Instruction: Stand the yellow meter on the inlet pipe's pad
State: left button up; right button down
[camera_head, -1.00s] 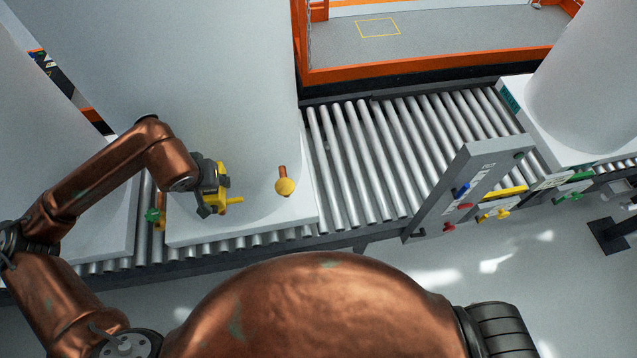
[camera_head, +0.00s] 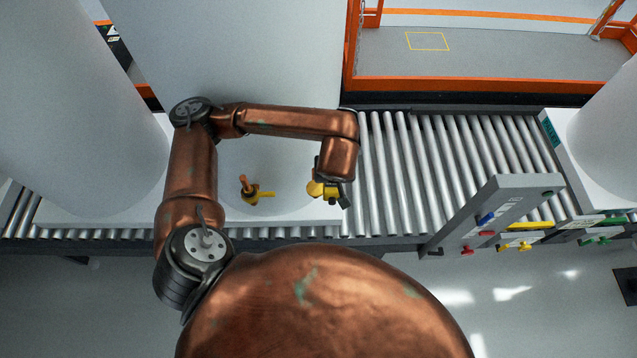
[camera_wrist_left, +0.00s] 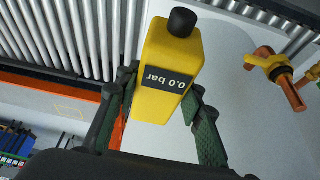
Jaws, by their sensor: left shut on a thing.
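In the left wrist view the yellow meter (camera_wrist_left: 170,60), with a black knob and a display reading 0.0 bar upside down, sits between the fingers of my left gripper (camera_wrist_left: 160,88). The gripper is shut on it. In the head view my left gripper (camera_head: 338,190) hangs above the right front corner of the white base. Rounded yellow (camera_head: 316,188) shows just left of it; which part is meter and which is pipe end I cannot tell. A copper pipe with a yellow valve (camera_head: 251,193) stands to its left, also in the wrist view (camera_wrist_left: 275,68). My right gripper is out of view.
A white base (camera_head: 285,212) carries a large white tank (camera_head: 255,55). The roller conveyor (camera_head: 440,150) is bare to the right, up to a grey panel (camera_head: 490,215) with coloured handles. An orange-framed enclosure (camera_head: 480,85) lies behind.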

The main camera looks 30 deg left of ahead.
pick_arm(q)
jog(key=s+r+n+g+y+p, duration=0.2)
jog(key=s+r+n+g+p, duration=0.15)
jog(key=s+n+p, duration=0.75)
jog(key=n+g+b, duration=0.1)
jog(key=n+b, duration=0.2)
jog(key=b, duration=0.2)
send_near(309, 185)
jog(key=shift+s+a+f, duration=0.4)
jog(key=shift+s+a, duration=0.25)
jog(key=shift+s, duration=0.2)
jog(key=shift+w+a+f+b, duration=0.2)
jog(key=shift+w+f+b, duration=0.1)
jog(key=shift+w+f, duration=0.1)
jog(key=shift+w+a+f, duration=0.1)
jog(key=shift+f, duration=0.05)
notch_tip(309, 185, down, 3)
jog(key=shift+w+a+f+b, duration=0.1)
jog(key=shift+w+f+b, duration=0.1)
jog(key=shift+b, duration=0.65)
jog(key=shift+f, duration=0.15)
